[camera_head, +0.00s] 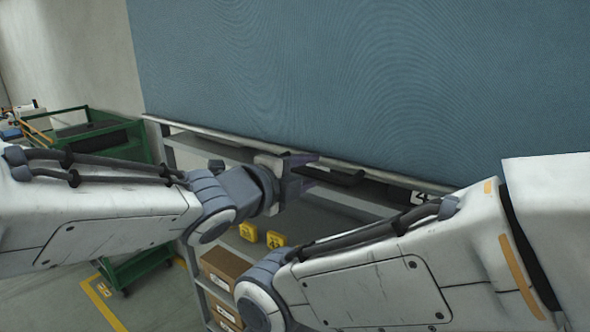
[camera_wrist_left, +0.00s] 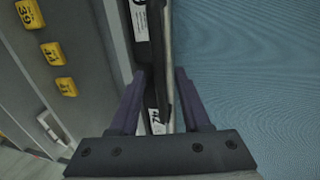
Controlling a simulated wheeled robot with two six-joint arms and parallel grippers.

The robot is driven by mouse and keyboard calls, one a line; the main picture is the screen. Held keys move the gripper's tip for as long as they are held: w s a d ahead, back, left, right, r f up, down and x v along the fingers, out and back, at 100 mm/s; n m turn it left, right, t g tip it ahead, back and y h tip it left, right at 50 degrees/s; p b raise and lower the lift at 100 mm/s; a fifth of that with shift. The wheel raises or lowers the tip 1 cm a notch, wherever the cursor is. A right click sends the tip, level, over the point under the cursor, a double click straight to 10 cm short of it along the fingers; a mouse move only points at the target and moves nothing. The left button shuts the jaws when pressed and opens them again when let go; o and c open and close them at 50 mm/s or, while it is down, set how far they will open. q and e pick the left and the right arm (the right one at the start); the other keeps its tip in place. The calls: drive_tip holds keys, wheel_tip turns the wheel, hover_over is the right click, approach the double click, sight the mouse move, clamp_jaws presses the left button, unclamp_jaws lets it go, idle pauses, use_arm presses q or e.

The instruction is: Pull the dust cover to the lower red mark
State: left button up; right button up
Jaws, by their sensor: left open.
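The blue dust cover (camera_head: 360,80) hangs over the upper part of the rack and ends in a pale bottom bar (camera_head: 215,133). It also fills the right of the left wrist view (camera_wrist_left: 255,80). My left gripper (camera_head: 308,168) is at the bar, near its middle. In the left wrist view, the open purple fingers (camera_wrist_left: 158,75) stand on either side of the bar and a black piece with white labels (camera_wrist_left: 142,50). I cannot tell whether they touch. My right arm reaches in from the right, but its gripper is out of view. No red mark is visible.
The grey rack below the cover has yellow number tags (camera_head: 248,232) and brown boxes (camera_head: 222,265) on its shelves. A green cart (camera_head: 95,140) stands at the left. Yellow lines (camera_head: 105,305) mark the floor.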

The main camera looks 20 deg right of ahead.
use_arm(q)
drive_tip(key=shift+x, duration=0.8)
clamp_jaws()
idle(0.9)
